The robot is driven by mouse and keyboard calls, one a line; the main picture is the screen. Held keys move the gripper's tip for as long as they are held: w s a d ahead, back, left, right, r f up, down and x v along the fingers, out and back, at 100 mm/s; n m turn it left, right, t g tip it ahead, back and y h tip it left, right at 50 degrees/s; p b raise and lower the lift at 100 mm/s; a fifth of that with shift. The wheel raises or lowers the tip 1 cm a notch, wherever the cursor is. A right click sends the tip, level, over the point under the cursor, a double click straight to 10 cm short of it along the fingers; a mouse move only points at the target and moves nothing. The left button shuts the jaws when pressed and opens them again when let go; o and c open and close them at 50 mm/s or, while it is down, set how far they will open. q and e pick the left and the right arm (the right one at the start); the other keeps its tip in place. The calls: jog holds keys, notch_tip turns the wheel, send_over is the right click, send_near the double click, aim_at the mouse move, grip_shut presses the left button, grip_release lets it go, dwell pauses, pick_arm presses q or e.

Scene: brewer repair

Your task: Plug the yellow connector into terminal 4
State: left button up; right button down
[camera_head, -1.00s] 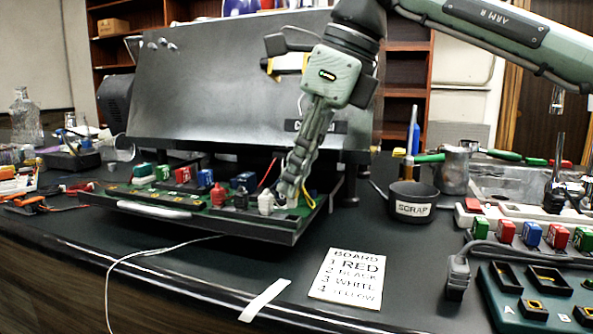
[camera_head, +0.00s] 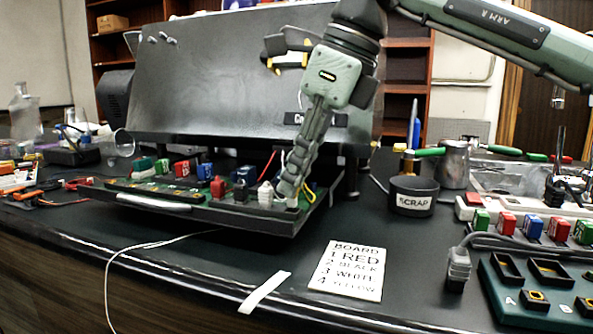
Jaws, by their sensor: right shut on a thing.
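The circuit board tray (camera_head: 215,215) sits under the front of the steel brewer. Along its right part stand a red connector (camera_head: 217,189), a black connector (camera_head: 240,191) and a white connector (camera_head: 265,195) in a row. My right gripper (camera_head: 285,192) points down at the right end of this row, just beside the white connector, with its fingers shut. A yellow wire (camera_head: 309,194) shows right behind the fingertips. The yellow connector's body and terminal 4 are hidden by the fingers, so I cannot tell how they sit together. My left gripper is out of view.
A card (camera_head: 348,271) lists board 1 red, 2 black, 3 white, 4 yellow. A scrap cup (camera_head: 413,196) stands right of the tray. A lettered dark green block (camera_head: 510,312) and colored blocks are at the right. A white strip (camera_head: 264,292) lies in front.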

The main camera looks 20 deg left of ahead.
jog(key=shift+f, duration=0.65)
dwell(1.6)
jog(key=c, duration=1.5)
grip_release()
jog(key=shift+o, duration=0.2)
jog(key=v, duration=1.2)
